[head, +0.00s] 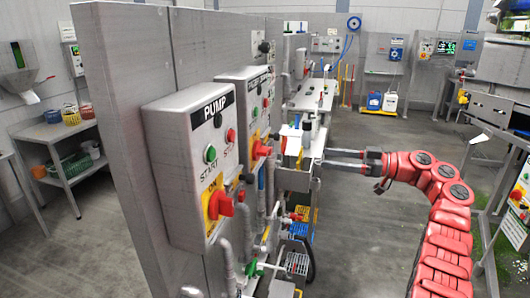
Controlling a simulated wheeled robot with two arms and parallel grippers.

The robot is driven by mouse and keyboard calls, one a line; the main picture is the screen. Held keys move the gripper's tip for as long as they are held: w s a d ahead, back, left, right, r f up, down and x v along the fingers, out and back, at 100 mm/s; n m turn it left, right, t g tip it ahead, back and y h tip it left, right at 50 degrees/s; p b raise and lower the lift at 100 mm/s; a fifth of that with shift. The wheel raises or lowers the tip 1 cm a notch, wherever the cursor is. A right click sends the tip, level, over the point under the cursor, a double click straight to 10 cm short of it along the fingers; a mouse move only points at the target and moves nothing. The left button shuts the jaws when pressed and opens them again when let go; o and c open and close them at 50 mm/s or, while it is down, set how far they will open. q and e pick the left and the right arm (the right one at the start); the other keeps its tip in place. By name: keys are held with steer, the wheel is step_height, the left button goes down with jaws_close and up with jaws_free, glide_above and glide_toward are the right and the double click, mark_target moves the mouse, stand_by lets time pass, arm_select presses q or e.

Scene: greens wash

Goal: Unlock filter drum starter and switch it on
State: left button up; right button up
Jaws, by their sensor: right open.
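My right gripper (327,157) reaches in from the right, its two fingers apart and pointing left, with nothing seen between them. A grey starter box labelled PUMP (190,165) is nearest, with a green button, a red button and a red rotary switch (221,205) on a yellow plate. Behind it is a second grey starter box (232,76) whose label is too oblique to read surely. It has a red rotary switch (261,150) on yellow. I cannot tell which box is the filter drum starter, and no lock is clear. My left gripper is not in view.
A grey panel (125,120) carries the boxes. Pipes and a green-handled valve (254,268) stand below them. A metal machine (318,95) stands behind my right gripper's fingers. A shelf with baskets (65,150) is at left. The floor (370,215) between machine and right arm is clear.

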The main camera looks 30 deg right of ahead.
mark_target(268, 151)
steer(key=p+x, duration=0.5)
steer(key=x, duration=1.1)
steer(key=shift+w+r, duration=0.1)
steer(key=shift+w, duration=0.1)
steer(key=shift+w+a, duration=0.3)
steer(key=shift+w, duration=0.05)
steer(key=shift+c, duration=0.3)
jaws_close()
